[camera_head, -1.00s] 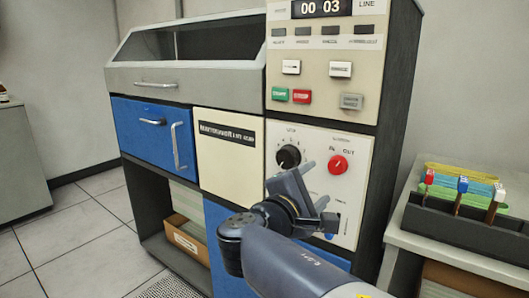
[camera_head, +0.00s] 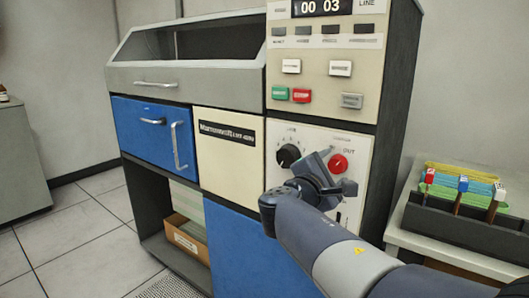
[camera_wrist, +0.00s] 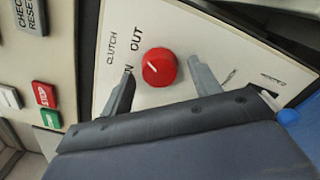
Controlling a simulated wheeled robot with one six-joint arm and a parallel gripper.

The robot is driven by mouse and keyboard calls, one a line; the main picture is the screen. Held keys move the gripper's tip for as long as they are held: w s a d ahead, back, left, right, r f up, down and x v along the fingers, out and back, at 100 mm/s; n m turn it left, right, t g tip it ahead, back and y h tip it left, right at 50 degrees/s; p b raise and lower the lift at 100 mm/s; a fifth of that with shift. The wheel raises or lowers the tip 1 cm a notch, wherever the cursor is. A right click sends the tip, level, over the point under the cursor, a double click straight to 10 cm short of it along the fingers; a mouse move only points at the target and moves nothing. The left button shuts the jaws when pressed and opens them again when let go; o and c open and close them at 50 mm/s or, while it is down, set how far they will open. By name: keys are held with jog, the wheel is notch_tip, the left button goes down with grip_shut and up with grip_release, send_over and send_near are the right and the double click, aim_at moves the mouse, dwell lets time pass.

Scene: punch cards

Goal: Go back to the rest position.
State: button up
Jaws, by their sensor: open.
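My gripper (camera_head: 333,172) is in front of the cream control panel (camera_head: 300,142) of the card machine, close to the red knob (camera_head: 339,163). In the wrist view my gripper (camera_wrist: 160,82) has its two fingers spread, one on each side of the red knob (camera_wrist: 159,67). The fingers look apart from the knob, and nothing is held. The knob's white mark points to the upper left in the wrist view, and the labels CLUTCH, IN and OUT lie around it. How far the fingertips are from the panel is hard to tell.
A black knob (camera_head: 288,155) sits left of the red one. Above are green (camera_head: 280,92) and red (camera_head: 301,95) buttons and a counter reading 00 03. A side table (camera_head: 460,255) with a dark card rack (camera_head: 455,228) stands at the right. Open tiled floor (camera_head: 75,240) lies left.

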jog(key=n+p, duration=0.6)
jog(key=shift+r+p, duration=0.2)
jog(key=shift+p, duration=0.1)
jog(key=n+p, duration=0.4)
jog(key=shift+s+a+f+n+p, duration=0.1)
jog(key=shift+s+n+p, duration=0.1)
jog(key=shift+n+p, duration=0.2)
jog(key=v, duration=0.7)
jog(key=shift+s+a, duration=0.2)
jog(key=shift+s, duration=0.1)
jog(key=shift+f, duration=0.15)
